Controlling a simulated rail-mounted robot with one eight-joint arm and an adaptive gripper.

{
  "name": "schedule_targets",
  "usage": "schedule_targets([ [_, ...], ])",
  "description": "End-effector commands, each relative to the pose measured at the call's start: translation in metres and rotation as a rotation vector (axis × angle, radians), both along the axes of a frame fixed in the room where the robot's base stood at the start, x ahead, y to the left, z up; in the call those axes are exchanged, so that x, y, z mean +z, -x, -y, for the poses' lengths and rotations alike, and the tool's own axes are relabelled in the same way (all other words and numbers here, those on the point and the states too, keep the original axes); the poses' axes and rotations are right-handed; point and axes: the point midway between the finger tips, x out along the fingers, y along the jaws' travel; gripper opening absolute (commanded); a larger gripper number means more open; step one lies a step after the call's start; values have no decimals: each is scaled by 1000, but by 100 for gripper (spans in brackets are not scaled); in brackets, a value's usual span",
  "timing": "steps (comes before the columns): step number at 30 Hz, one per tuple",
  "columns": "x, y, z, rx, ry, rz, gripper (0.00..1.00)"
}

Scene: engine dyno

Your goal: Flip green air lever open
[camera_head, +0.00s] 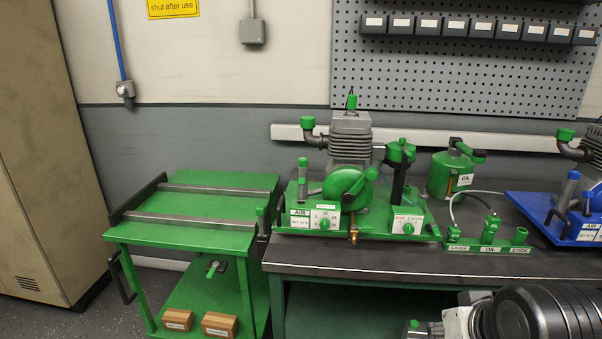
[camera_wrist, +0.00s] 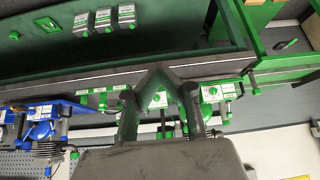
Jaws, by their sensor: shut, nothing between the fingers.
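The green engine rig (camera_head: 350,190) stands on the dark bench, with a grey engine and several green parts. At its left front is a box labelled AIR (camera_head: 300,217). An upright grey lever with a green top (camera_head: 302,178) rises at this box. In the wrist view, which looks upside down, the green rig's white-labelled front (camera_wrist: 215,93) shows beyond my fingers; the lever cannot be told apart there. My gripper (camera_wrist: 158,70) is shut and empty, its fingertips together, apart from the rig. The gripper itself is not visible in the head view.
A green cart (camera_head: 215,190) stands left of the bench (camera_head: 310,255), with two small boxes (camera_head: 200,322) on its lower shelf. Right of the rig are an oil can (camera_head: 452,172), a small green holder (camera_head: 487,247) and a blue rig (camera_head: 575,222). My arm fills the lower right.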

Motion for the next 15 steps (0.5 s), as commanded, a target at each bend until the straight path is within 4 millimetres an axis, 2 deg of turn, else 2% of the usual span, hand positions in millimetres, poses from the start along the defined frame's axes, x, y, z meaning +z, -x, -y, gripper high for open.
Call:
schedule_targets([
  [4,6,-4,-1,1,-1,-4,0],
  [7,23,-16,-3,1,-5,-15,0],
  [11,63,-45,-8,3,-13,-46,0],
  [15,109,-87,-16,2,-25,-88,0],
])
